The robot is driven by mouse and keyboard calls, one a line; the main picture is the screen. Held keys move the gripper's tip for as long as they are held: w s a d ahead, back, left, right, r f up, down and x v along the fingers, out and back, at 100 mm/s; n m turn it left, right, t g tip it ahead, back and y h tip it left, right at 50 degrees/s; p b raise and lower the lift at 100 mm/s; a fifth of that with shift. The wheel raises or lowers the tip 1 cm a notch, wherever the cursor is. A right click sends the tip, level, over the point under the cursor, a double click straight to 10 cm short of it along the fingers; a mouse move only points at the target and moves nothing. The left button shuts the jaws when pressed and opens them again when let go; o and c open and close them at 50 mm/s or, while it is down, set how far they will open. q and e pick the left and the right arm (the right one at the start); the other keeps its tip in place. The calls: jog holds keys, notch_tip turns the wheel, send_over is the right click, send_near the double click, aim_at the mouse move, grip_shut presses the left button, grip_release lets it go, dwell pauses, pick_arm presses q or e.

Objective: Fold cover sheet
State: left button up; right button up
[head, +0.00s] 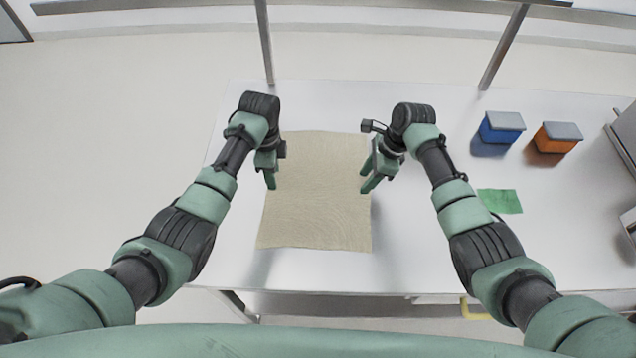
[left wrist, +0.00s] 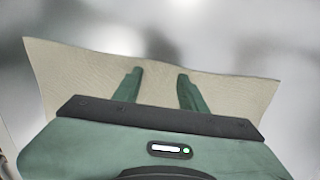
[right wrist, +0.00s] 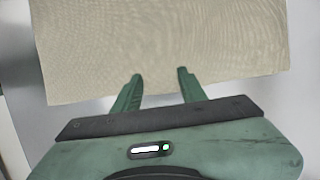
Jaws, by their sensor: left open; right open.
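The beige cover sheet (head: 318,210) lies spread out on the white table, roughly rectangular, and no fold shows in it. My left gripper (head: 270,180) is over the sheet's left edge. In the left wrist view my left gripper (left wrist: 157,75) has its fingers apart with the sheet (left wrist: 225,90) behind them and nothing between them. My right gripper (head: 367,188) is at the sheet's right edge. In the right wrist view my right gripper (right wrist: 160,74) has its fingers apart at the edge of the sheet (right wrist: 165,40). I cannot tell whether either gripper touches the sheet.
A blue bin (head: 500,130) and an orange bin (head: 556,140) with grey lids stand at the table's right. A green cloth (head: 500,201) lies in front of them. Metal posts (head: 265,45) rise at the table's back edge. The white table (head: 310,275) is clear in front of the sheet.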

pick_arm(q)
jog(key=shift+f, duration=0.35)
pick_arm(e)
jog(key=shift+f, duration=0.35)
pick_arm(q)
jog(key=shift+s, duration=0.1)
pick_arm(e)
jog(key=shift+s, duration=0.1)
pick_arm(q)
jog(key=shift+f, duration=0.2)
pick_arm(e)
jog(key=shift+f, duration=0.2)
pick_arm(q)
jog(key=shift+r, duration=0.1)
grip_shut()
pick_arm(e)
grip_shut()
pick_arm(q)
jog(key=shift+r, duration=0.1)
pick_arm(e)
jog(key=shift+r, duration=0.15)
